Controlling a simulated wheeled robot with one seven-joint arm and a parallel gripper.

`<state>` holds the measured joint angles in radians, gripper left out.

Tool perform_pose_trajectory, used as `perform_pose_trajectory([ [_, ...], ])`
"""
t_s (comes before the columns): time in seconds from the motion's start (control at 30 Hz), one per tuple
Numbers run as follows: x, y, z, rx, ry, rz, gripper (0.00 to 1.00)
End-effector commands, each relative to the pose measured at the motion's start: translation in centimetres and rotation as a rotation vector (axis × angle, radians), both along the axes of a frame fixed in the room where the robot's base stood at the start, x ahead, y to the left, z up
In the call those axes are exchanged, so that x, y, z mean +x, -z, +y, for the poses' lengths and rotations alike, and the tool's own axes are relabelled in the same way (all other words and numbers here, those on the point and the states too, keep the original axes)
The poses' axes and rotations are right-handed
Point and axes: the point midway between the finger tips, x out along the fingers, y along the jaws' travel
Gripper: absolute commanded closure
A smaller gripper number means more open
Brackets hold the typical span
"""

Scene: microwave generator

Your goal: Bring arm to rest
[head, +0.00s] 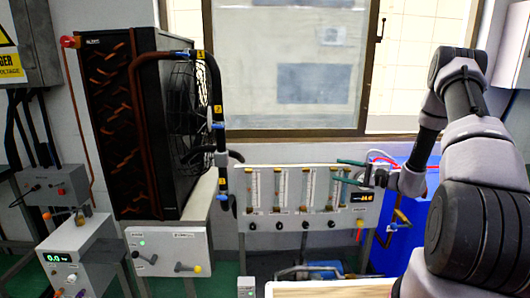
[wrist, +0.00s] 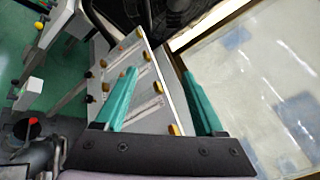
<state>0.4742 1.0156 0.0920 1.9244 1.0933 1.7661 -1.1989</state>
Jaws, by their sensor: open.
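My gripper (head: 341,171) is at the right of the head view, at the end of my raised arm. Its two teal fingers are apart, with nothing between them. They point left, in front of the flowmeter panel (head: 262,214), near its upper right part. In the wrist view my gripper (wrist: 160,72) shows both teal fingers spread, with the tilted flowmeter panel (wrist: 150,88) behind and between them. I cannot tell whether the fingers touch the panel.
A black fan radiator unit (head: 150,120) with black pipes stands at the left. A blue container (head: 415,225) is behind my arm at the right. A window (head: 290,70) is behind the panel. A small display box (head: 70,262) stands at the lower left.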

Motion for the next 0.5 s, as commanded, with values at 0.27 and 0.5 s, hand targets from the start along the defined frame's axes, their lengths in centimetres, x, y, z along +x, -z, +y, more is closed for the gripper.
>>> perform_pose_trajectory([
  [0.27,-5.5,-10.8,5.6,-0.265,-0.299,-0.006,0.29],
  [0.5,-12.0,-17.3,8.3,-0.546,-0.460,-0.016,0.29],
])
